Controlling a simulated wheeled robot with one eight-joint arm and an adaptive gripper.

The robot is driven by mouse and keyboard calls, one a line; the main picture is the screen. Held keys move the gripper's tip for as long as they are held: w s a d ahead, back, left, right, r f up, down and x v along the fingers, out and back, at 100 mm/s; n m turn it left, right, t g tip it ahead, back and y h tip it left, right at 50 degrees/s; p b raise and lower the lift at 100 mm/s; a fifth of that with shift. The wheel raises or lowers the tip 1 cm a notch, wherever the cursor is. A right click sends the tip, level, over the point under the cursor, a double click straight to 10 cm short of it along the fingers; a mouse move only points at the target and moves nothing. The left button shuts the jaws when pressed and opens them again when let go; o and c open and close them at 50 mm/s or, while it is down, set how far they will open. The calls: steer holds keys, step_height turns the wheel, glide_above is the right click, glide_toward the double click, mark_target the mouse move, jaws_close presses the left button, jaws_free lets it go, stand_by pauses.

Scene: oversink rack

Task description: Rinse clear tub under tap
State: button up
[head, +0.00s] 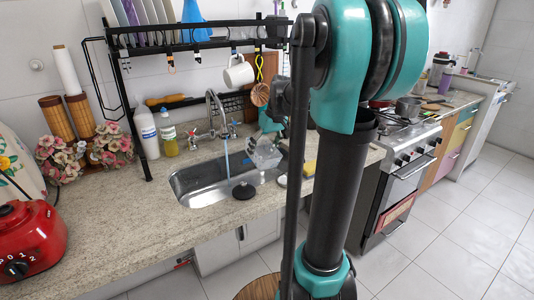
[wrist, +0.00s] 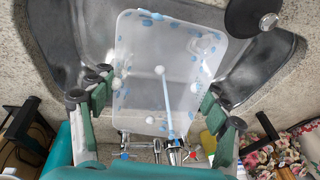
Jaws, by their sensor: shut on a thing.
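The clear tub (wrist: 145,50) is between the fingers of my gripper (wrist: 157,96) in the wrist view, with pale blobs and blue spots on it. In the head view the tub (head: 265,153) is tilted above the right part of the sink (head: 205,187). My gripper is shut on it, partly hidden behind my arm. The tap (head: 215,100) runs a thin blue water stream (head: 227,157). In the head view the stream falls left of the tub. In the wrist view the stream (wrist: 167,95) overlaps the tub; I cannot tell whether it touches.
A black round object (head: 243,191) lies at the sink's front edge. A white bottle (head: 146,132) and a yellow soap bottle (head: 168,136) stand behind the sink on the left. The black rack (head: 185,27) spans above. The counter's left front (head: 130,215) is clear.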

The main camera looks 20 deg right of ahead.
mark_target(246, 148)
steer(key=w+a, duration=0.3)
steer(key=w+a+f, duration=0.1)
steer(key=w+a, duration=0.1)
steer(key=shift+a, duration=0.15)
steer(key=w+a+f, duration=0.5)
steer(key=shift+a, duration=0.15)
stand_by(0.6)
steer(key=shift+w+d, duration=0.15)
steer(key=shift+d, duration=0.25)
stand_by(0.6)
steer(key=shift+a, duration=0.4)
steer(key=shift+d, duration=0.4)
stand_by(1.7)
steer(key=shift+a, duration=0.4)
